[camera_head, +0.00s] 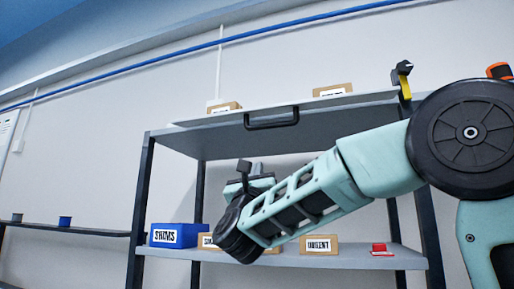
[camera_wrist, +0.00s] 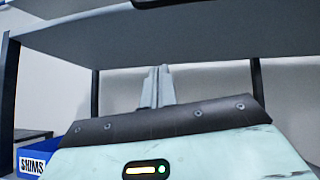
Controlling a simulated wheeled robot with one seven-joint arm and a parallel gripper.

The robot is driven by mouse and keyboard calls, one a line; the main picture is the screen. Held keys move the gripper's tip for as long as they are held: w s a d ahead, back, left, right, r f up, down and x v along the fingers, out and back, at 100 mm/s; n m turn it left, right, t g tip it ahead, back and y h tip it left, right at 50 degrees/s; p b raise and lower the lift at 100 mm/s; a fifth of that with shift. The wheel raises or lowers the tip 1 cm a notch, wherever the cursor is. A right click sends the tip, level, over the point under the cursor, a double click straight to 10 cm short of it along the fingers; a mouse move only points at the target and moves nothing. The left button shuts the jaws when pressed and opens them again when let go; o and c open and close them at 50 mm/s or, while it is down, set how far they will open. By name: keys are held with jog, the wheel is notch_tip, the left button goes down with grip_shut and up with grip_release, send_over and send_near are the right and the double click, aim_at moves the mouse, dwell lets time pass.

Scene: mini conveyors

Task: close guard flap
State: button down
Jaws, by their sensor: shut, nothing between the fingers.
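The guard flap (camera_head: 220,139) is a wide grey panel at the top of a dark-posted shelf unit. It sticks out roughly level, so it looks open, and a black bar handle (camera_head: 271,118) sits on its front edge. In the wrist view the flap (camera_wrist: 200,40) spans the top of the picture, with part of its handle (camera_wrist: 156,3) at the upper edge. My gripper (camera_head: 257,169) is below the flap and handle, apart from them in the picture. Its fingers (camera_wrist: 157,70) are together and empty, and my wrist hides part of the lower shelf.
The lower shelf (camera_head: 376,261) holds a blue SHIMS bin (camera_head: 178,235), cardboard boxes including URGENT (camera_head: 319,245), and a red item (camera_head: 380,248). Boxes (camera_head: 333,90) stand above the flap. Dark posts (camera_head: 141,205) flank the opening. A low side shelf (camera_head: 90,232) stands left.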

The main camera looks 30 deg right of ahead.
jog(key=d+r+m+g+h+p, duration=0.2)
jog(key=r+p, duration=0.4)
jog(key=r, duration=0.3)
jog(key=shift+w+d+r+m+h, duration=0.15)
jog(key=shift+d+r+m+h, duration=0.25)
jog(key=shift+d+m, duration=0.45)
jog(key=shift+a, duration=0.1)
jog(key=shift+a+g, duration=0.1)
jog(key=shift+g, duration=0.2)
jog(key=shift+a+r+y, duration=0.1)
jog(key=shift+y, duration=0.2)
